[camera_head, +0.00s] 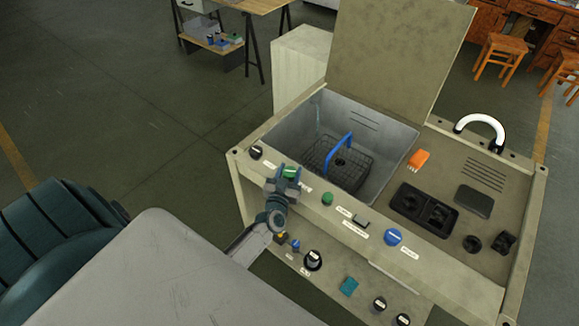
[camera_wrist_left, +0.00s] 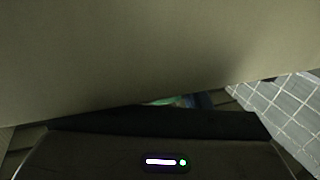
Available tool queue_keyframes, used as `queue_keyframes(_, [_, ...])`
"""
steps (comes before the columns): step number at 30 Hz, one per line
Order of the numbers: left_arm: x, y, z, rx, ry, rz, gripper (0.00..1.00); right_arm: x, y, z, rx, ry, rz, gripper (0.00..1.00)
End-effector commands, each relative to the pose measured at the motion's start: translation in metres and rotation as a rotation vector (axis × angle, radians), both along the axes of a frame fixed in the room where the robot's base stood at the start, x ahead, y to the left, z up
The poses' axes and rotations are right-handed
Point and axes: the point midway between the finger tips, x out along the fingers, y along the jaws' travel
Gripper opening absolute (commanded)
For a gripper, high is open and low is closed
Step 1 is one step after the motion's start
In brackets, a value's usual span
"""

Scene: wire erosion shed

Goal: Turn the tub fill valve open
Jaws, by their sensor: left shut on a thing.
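The machine's beige front panel (camera_head: 370,254) carries several knobs with small white labels, too small to read. My left gripper (camera_head: 286,180) is at the panel's left part, shut on a green knob (camera_head: 291,171), whose top shows between the fingers. I cannot read whether this knob is the tub fill valve, nor how far it is turned. In the left wrist view a beige surface (camera_wrist_left: 140,50) fills the top, and only a green sliver (camera_wrist_left: 172,101) shows below it. My right gripper is out of view.
Behind the panel is an open grey tub (camera_head: 392,150) with a black basket and blue handle (camera_head: 340,150); its lid (camera_head: 400,60) stands up. A black knob (camera_head: 256,152) is left of the gripper; another green knob (camera_head: 327,199) and a blue knob (camera_head: 393,237) are right.

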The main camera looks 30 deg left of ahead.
Motion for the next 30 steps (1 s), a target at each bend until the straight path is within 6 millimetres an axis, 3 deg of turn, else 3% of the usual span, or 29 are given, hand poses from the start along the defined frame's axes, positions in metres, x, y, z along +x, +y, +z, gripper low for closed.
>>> queue_keyframes(4, [0.0003, -0.0017, 0.0011, -0.007, 0.001, 0.106, 0.2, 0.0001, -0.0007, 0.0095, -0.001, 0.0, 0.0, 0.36])
queue_keyframes(15, [0.0001, -0.0009, -0.001, -0.001, 0.002, 0.326, 0.2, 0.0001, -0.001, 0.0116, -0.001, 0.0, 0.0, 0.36])
queue_keyframes(30, [0.0, 0.0001, -0.0005, 0.0, 0.0, 0.394, 0.2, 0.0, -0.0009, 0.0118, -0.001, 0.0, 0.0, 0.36])
